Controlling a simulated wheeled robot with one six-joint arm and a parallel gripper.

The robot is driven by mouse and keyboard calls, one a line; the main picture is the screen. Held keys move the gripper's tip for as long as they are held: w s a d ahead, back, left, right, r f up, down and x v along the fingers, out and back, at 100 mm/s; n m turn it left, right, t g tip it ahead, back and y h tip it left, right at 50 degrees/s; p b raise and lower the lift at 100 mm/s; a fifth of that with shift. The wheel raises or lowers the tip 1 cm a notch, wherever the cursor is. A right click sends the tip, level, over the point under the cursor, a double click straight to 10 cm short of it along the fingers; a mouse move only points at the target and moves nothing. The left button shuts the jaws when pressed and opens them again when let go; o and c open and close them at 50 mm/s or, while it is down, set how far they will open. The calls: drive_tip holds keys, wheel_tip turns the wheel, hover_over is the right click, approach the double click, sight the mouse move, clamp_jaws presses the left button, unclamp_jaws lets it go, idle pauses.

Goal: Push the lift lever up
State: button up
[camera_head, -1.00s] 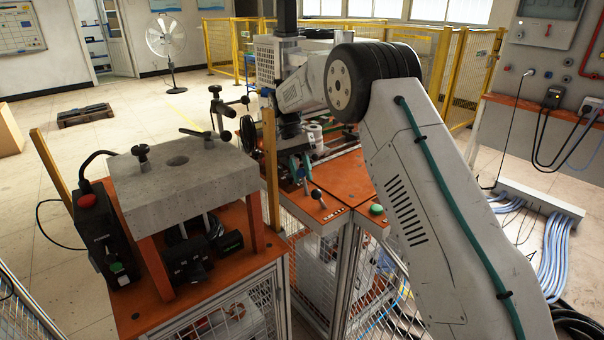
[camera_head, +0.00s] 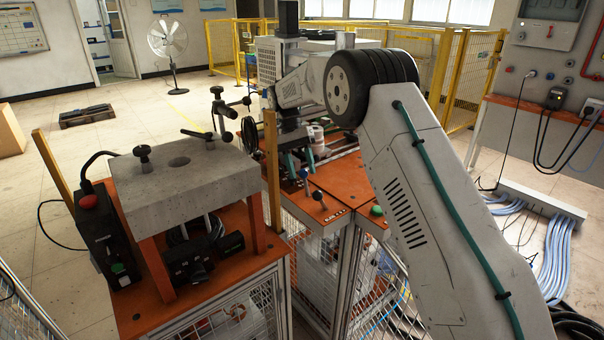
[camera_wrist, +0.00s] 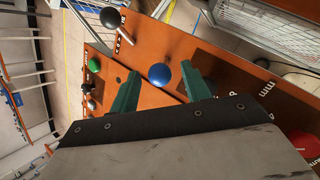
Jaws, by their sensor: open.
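Two ball-ended levers stand at the front of the orange machine top: one with a blue knob (camera_wrist: 159,75) and one with a dark knob (camera_wrist: 111,17). The head view also shows the blue-knobbed lever (camera_head: 304,173) and the dark-knobbed lever (camera_head: 317,195). I cannot read which one is labelled lift. My gripper (camera_wrist: 160,88) has its green fingers spread apart with nothing held. In the wrist view the blue knob appears between the fingertips; I cannot tell the exact gap. In the head view my gripper (camera_head: 298,162) is just above and behind the blue knob.
A green button (camera_head: 377,210) is on the orange top (camera_head: 345,180) to the right of the levers. A yellow post (camera_head: 271,170) stands left of my gripper. A grey block (camera_head: 185,180) on an orange stand is at the left. A red button (camera_wrist: 302,140) shows in the wrist view.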

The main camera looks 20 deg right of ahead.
drive_tip(key=v, duration=0.5)
drive_tip(key=shift+w+r, duration=0.25)
